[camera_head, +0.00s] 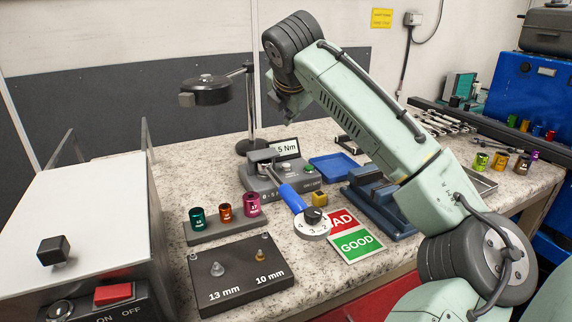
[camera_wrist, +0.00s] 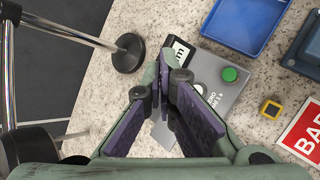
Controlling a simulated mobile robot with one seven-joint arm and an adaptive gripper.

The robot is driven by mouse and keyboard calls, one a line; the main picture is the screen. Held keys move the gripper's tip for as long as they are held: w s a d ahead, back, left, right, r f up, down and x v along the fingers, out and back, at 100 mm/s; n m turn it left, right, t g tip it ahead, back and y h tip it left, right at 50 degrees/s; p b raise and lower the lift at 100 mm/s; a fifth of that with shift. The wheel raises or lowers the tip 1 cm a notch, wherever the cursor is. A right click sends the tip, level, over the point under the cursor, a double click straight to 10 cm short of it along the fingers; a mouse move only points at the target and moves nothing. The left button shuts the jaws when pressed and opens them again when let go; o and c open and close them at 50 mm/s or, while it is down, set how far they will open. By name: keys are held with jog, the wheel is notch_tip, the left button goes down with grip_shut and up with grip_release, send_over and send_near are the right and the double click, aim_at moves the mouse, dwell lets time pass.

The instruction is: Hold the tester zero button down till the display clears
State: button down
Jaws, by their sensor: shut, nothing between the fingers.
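The grey tester (camera_head: 262,181) stands on the speckled bench. Its display (camera_head: 287,148) shows digits ending in "5 Nm", partly covered. In the wrist view a white button (camera_wrist: 199,88) sits beside a green button (camera_wrist: 229,74) on the tester's top, with lettering that includes "ZERO" near the white one. My gripper (camera_wrist: 166,66) is shut and empty, its fingertips above the tester and covering part of the display and body. The white button shows just right of the fingers. Contact cannot be told. In the head view my gripper is mostly hidden by my arm.
A blue-handled torque tool (camera_head: 292,197) rests at the tester. A lamp (camera_head: 208,91) on a post stands close to the left. A blue tray (camera_head: 335,167), a yellow block (camera_head: 319,198) and the BAD/GOOD cards (camera_head: 356,246) lie to the right. Coloured sockets (camera_head: 225,212) stand in front.

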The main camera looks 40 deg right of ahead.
jog(key=b, duration=0.6)
send_over(289, 165)
notch_tip(289, 165, down, 6)
jog(key=shift+s+f, duration=0.1)
jog(key=shift+f, duration=0.15)
jog(key=shift+f+b, duration=0.65)
jog(key=shift+f, duration=0.55)
jog(key=shift+f, duration=0.15)
jog(key=shift+f, duration=0.25)
jog(key=shift+f, duration=0.45)
dwell(0.4)
dwell(0.9)
jog(key=shift+r+p, duration=0.9)
